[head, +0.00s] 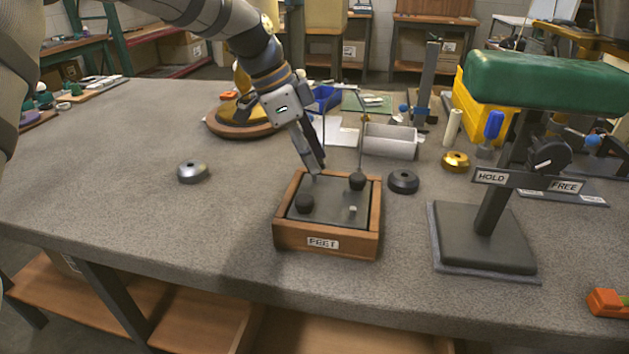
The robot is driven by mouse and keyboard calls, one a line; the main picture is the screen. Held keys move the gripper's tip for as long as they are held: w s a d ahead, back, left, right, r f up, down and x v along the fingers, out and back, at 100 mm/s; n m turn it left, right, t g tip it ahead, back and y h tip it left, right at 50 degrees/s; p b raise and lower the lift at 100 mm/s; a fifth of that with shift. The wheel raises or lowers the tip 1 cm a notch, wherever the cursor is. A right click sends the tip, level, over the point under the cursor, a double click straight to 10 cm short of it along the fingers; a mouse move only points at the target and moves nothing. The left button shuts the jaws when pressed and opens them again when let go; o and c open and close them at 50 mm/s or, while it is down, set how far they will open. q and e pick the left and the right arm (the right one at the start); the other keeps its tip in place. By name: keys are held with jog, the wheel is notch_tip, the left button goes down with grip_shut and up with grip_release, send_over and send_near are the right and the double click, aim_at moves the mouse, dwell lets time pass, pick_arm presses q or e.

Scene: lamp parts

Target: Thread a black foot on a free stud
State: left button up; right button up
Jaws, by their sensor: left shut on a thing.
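A wooden box labelled FEET (283,226) stands at mid-table with a dark plate (328,212) in its top. One black foot (304,203) sits at the plate's front left and another black foot (357,181) at its back right. A bare pale stud (352,210) stands at the front right. My left gripper (316,169) points down at the plate's back left corner, shut on a small dark thing, likely a black foot, that barely shows between the fingers. The stud there is hidden. My right gripper is out of view.
A silver disc (193,172) lies left of the box; a black disc (403,182) and a gold disc (455,162) lie to its right. A HOLD/FREE stand (486,239) with a green cushion (545,78) rises at right.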

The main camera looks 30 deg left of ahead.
pick_arm(q)
jog(key=shift+f, duration=0.95)
dwell(1.1)
jog(key=shift+o, duration=0.5)
grip_shut()
jog(key=shift+f, duration=0.1)
jog(key=shift+s+f, duration=0.1)
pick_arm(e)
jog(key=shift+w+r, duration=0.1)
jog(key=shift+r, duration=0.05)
pick_arm(q)
jog(key=shift+f, duration=0.1)
